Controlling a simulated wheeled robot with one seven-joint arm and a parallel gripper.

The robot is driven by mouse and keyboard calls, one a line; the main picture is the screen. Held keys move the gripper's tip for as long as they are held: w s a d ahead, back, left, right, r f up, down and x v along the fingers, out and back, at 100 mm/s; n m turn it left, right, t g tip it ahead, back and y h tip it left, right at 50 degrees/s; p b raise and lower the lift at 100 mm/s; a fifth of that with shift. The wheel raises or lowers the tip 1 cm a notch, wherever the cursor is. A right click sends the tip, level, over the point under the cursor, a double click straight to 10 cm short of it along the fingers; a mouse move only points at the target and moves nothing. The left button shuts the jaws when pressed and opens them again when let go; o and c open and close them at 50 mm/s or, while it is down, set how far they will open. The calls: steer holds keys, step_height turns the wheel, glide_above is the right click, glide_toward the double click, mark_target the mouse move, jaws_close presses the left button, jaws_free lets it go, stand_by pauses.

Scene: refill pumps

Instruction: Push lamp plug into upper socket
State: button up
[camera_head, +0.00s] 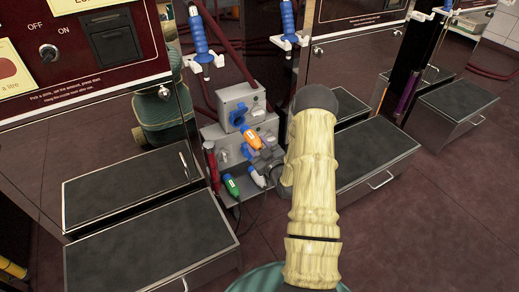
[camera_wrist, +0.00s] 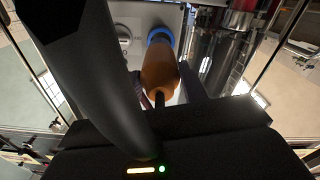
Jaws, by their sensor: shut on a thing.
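My gripper (camera_head: 268,160) is shut on an orange plug (camera_head: 249,145) in front of the grey socket boxes. The plug also shows in the wrist view (camera_wrist: 160,74), with its dark cable end towards me. The upper socket (camera_head: 238,117) is a blue ring on the upper grey box (camera_head: 233,98). In the wrist view the blue ring (camera_wrist: 161,35) lies right at the plug's far end. I cannot tell whether the plug tip is inside the ring or just short of it. One dark gripper finger (camera_wrist: 85,70) hides part of the wrist view.
A green plug (camera_head: 231,185) and a pale grey plug (camera_head: 256,177) sit below at the lower grey box (camera_head: 211,132). A red cylinder (camera_head: 211,165) stands to their left. Dark-topped steps (camera_head: 150,245) flank the boxes left and right. Blue nozzles (camera_head: 198,35) hang above.

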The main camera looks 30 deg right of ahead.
mark_target(248, 134)
steer(key=shift+w, duration=0.7)
steer(key=shift+w+d, duration=0.1)
steer(key=shift+w, duration=0.3)
steer(key=shift+w+a, duration=0.45)
steer(key=shift+w, duration=0.3)
steer(key=shift+w+d, duration=0.15)
steer(key=shift+d, duration=0.15)
steer(key=shift+a, duration=0.2)
steer(key=shift+d+r, duration=0.1)
steer(key=shift+w+b, duration=0.5)
steer(key=shift+w, duration=1.15)
